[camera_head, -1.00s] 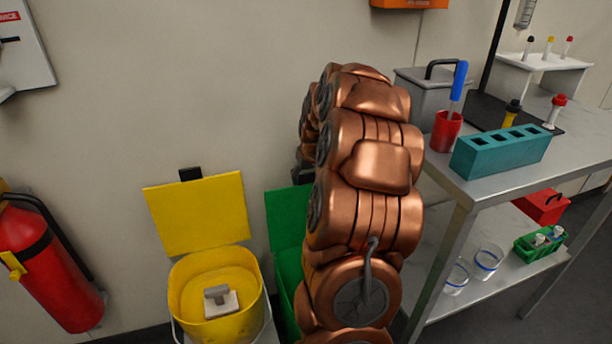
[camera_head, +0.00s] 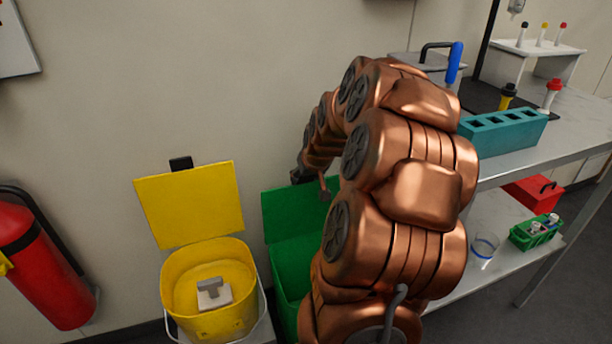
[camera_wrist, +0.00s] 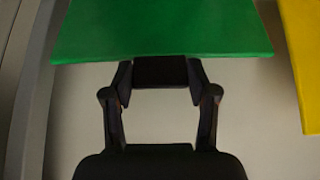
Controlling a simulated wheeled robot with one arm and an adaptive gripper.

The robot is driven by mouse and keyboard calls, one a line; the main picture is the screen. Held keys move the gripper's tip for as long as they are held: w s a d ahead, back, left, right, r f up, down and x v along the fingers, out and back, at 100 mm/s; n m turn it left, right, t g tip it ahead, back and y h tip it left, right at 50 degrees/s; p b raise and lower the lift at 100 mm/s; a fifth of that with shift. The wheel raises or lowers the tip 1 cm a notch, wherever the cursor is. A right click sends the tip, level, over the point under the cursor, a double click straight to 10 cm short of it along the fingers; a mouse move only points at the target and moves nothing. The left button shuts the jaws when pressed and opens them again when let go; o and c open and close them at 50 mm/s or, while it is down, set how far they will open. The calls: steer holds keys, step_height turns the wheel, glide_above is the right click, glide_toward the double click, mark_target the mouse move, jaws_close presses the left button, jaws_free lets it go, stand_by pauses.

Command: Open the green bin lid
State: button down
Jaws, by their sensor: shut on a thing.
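The green bin (camera_head: 290,285) stands to the right of the yellow bin, partly hidden behind my arm. Its green lid (camera_head: 288,215) stands raised at the back of the bin, near the wall, much like the yellow lid beside it. In the wrist view the green lid (camera_wrist: 165,28) fills the top, with a black handle (camera_wrist: 160,72) at its edge. My gripper (camera_wrist: 160,78) is shut on that handle, one finger on each side. In the head view my gripper is mostly hidden behind the arm, near the lid's top edge.
A yellow bin (camera_head: 185,290) with its yellow lid (camera_head: 190,205) raised stands close on the left, with a grey-white object (camera_head: 212,292) inside. A red fire extinguisher (camera_head: 40,260) is at far left. A metal bench (camera_head: 520,165) with labware stands on the right.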

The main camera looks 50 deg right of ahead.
steer(key=shift+d, duration=0.1)
steer(key=shift+c, duration=1.6)
jaws_free()
steer(key=shift+r, duration=0.1)
steer(key=v, duration=1.2)
